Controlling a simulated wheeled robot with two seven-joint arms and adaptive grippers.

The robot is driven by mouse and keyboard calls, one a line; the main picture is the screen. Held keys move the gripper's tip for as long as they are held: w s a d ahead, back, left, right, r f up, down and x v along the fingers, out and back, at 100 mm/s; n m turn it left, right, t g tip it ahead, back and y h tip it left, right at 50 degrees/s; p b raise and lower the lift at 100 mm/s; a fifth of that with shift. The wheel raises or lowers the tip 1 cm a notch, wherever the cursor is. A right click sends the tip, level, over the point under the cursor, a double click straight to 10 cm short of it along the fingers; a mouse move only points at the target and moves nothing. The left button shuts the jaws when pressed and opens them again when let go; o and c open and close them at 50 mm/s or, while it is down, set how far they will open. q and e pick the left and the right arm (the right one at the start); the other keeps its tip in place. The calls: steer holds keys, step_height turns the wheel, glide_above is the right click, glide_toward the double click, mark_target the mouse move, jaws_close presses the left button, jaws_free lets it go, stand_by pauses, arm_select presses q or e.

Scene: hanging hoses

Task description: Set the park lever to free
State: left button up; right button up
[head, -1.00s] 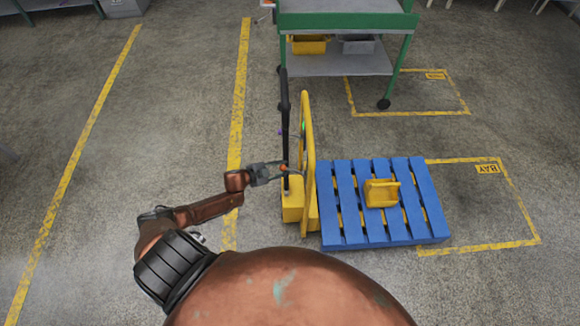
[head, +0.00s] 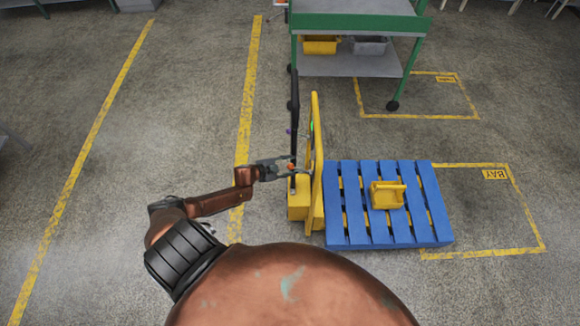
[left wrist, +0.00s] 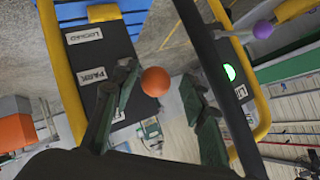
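The yellow pallet truck (head: 316,190) stands at the left end of the blue pallet, with a black upright bar (head: 294,110). An orange ball knob (left wrist: 155,82) shows in the left wrist view beside a dark panel (left wrist: 100,55) with a "PARK" label (left wrist: 92,76) and a "LOCKED" label (left wrist: 83,34). My left gripper (left wrist: 158,108) is open, its fingers on either side of the knob in the picture; I cannot tell whether they touch it. In the head view the left gripper (head: 288,168) is at the truck's left side. The knob's stem is hidden. My right gripper is not in view.
A purple ball knob (left wrist: 263,29) and a lit green lamp (left wrist: 229,72) are on the truck's other side. The blue pallet (head: 349,205) carries a yellow item (head: 388,194). A green-framed cart (head: 352,22) stands behind. The floor left of the truck is clear.

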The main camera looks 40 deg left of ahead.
arm_select(q)
steer(key=shift+s+f, duration=0.1)
steer(key=shift+s, duration=0.3)
steer(key=v, duration=1.1)
steer(key=shift+r, duration=0.35)
steer(key=shift+s+a, duration=0.1)
